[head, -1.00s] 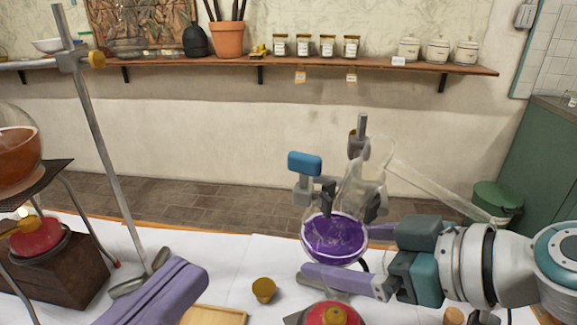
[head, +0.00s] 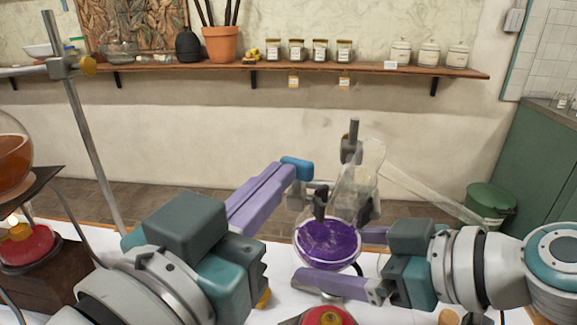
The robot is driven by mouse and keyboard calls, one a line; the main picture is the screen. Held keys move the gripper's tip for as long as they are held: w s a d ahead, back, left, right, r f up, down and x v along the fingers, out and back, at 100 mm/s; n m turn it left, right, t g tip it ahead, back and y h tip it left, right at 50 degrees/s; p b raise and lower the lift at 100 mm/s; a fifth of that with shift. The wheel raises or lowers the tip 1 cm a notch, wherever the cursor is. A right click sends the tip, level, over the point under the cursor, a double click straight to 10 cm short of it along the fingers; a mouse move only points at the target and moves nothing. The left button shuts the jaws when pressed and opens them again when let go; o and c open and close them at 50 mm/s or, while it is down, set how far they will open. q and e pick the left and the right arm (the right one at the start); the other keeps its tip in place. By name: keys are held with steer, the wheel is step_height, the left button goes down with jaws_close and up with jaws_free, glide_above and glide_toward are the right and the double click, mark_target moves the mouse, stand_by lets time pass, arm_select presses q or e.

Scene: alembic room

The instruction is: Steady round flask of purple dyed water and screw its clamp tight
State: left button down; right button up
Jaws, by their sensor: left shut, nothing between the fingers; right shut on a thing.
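The round flask of purple dyed water (head: 328,243) hangs upright in its clamp (head: 320,204) on a stand right of centre. Its clear neck rises to a long slanting glass tube. My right gripper (head: 318,257) reaches in from the right, its purple fingers shut on the flask's round body from either side. The blue clamp screw knob (head: 298,168) sits at the clamp's left end. My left gripper (head: 284,172) is shut, its fingertips at the knob's left side with nothing between them. I cannot tell whether they touch the knob.
A red burner (head: 327,316) stands below the flask at the front edge. At left, an orange-filled flask (head: 12,155) sits over another red burner (head: 28,250) beside a metal stand rod (head: 95,150). A wall shelf (head: 370,72) runs behind.

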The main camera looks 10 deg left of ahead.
arm_select(q)
steer(key=shift+w+h, duration=0.15)
steer(key=shift+h, duration=0.15)
arm_select(e)
steer(key=shift+r, duration=0.15)
steer(key=shift+s+a, duration=0.2)
steer(key=shift+a, duration=0.05)
steer(key=shift+c, duration=0.2)
steer(key=shift+s+a, duration=0.15)
steer(key=shift+a, duration=0.05)
arm_select(q)
steer(key=m+g+h, duration=0.1)
steer(key=m+h, duration=0.1)
steer(key=w+a+m+g+h, duration=0.1)
steer(key=m+g+h, duration=0.3)
steer(key=h, duration=0.1)
steer(key=shift+w+a+f, duration=0.15)
steer(key=shift+w+f, duration=0.05)
steer(key=shift+w, duration=0.2)
arm_select(e)
steer(key=shift+f, duration=0.2)
arm_select(q)
steer(key=shift+w+a, duration=0.1)
arm_select(e)
steer(key=shift+s+a, duration=0.1)
arm_select(q)
steer(key=shift+w+a, duration=0.1)
arm_select(e)
steer(key=shift+c, duration=0.3)
